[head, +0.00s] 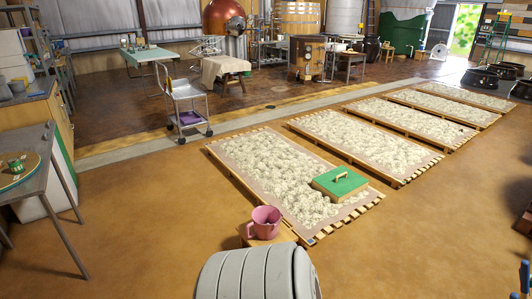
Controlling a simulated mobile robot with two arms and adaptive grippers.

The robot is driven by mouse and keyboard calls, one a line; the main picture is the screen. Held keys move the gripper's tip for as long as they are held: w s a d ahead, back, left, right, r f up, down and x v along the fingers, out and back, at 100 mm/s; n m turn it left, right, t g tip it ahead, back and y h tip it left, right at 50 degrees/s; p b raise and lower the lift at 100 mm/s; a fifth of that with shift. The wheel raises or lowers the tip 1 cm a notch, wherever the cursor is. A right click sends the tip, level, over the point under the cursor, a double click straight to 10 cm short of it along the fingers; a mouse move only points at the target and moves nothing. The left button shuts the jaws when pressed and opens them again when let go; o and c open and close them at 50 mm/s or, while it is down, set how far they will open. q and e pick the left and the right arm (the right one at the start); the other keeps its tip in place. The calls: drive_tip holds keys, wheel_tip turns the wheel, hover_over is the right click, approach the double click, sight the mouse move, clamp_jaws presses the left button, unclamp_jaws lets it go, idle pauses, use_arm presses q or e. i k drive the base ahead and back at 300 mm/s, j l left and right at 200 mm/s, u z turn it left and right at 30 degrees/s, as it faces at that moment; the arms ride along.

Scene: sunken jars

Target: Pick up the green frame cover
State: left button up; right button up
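The green frame cover (341,185) is a flat square box with a green top, wooden sides and a small light handle on top. It sits on the near right part of the closest framed bed (262,164), whose surface is pale and lumpy. The handle faces up and nothing covers it. Neither of my grippers shows clearly in the head view.
A pink jug (265,222) stands on a small wooden support by the bed's near corner. A grey ribbed round object (258,272) is at the bottom centre. More framed beds (367,140) lie behind. A cart (186,108) stands back left. Bare floor lies right.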

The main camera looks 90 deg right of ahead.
sight(340, 184)
drive_tip(key=z, duration=3.45)
drive_tip(key=i+z, duration=0.2)
drive_tip(key=i, duration=0.6)
drive_tip(key=i+j+z, duration=0.2)
drive_tip(key=i, duration=0.6)
drive_tip(key=i+l+z, duration=0.15)
drive_tip(key=i+z, duration=0.25)
drive_tip(key=i, duration=0.5)
drive_tip(key=i+j+z, duration=0.1)
drive_tip(key=i+z, duration=0.3)
drive_tip(key=i, duration=0.5)
drive_tip(key=i+u, duration=0.3)
drive_tip(key=i, duration=0.15)
drive_tip(key=i+l+u, duration=0.15)
drive_tip(key=i+u, duration=0.15)
drive_tip(key=i+l+u, duration=0.3)
drive_tip(key=i, duration=0.25)
